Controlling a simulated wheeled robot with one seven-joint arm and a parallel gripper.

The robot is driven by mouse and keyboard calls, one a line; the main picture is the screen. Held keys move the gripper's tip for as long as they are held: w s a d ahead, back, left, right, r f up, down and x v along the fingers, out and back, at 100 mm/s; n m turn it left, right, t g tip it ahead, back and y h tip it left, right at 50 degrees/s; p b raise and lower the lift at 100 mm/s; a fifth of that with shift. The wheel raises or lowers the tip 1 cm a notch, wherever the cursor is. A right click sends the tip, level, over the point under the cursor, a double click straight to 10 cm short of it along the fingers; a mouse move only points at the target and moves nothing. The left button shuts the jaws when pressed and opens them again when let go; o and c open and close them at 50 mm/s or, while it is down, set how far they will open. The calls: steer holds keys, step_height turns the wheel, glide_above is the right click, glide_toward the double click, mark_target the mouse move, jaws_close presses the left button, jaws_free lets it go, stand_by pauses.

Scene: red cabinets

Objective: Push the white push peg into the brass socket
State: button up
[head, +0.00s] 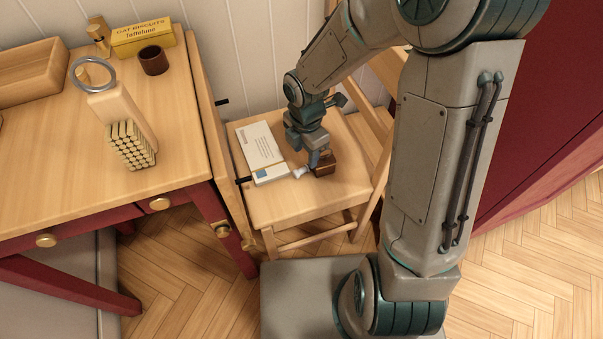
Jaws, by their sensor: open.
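A small white piece, seemingly the push peg (299,172), shows on the wooden chair seat, beside the left side of a small brown block (326,168). The block looks like the body of the socket, but I cannot make out a brass opening. I cannot tell whether the peg touches or sits partly in it. My gripper (318,158) is open and points down right at the block. Its fingers hide part of the block, and I cannot tell whether they touch it.
A white box or booklet (262,150) lies on the chair seat (300,203) left of the peg. The chair's backrest (380,110) rises at right. The table (60,165) at left carries a brush, a dark cup (153,60) and a yellow tin (143,38). The front seat is clear.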

mark_target(304, 168)
steer(key=shift+w+a+f+b, duration=0.1)
steer(key=shift+f+b, duration=0.95)
steer(key=shift+f, duration=0.6)
steer(key=shift+w+f+b, duration=0.1)
steer(key=shift+f+b, duration=0.95)
steer(key=shift+f, duration=0.6)
jaws_close()
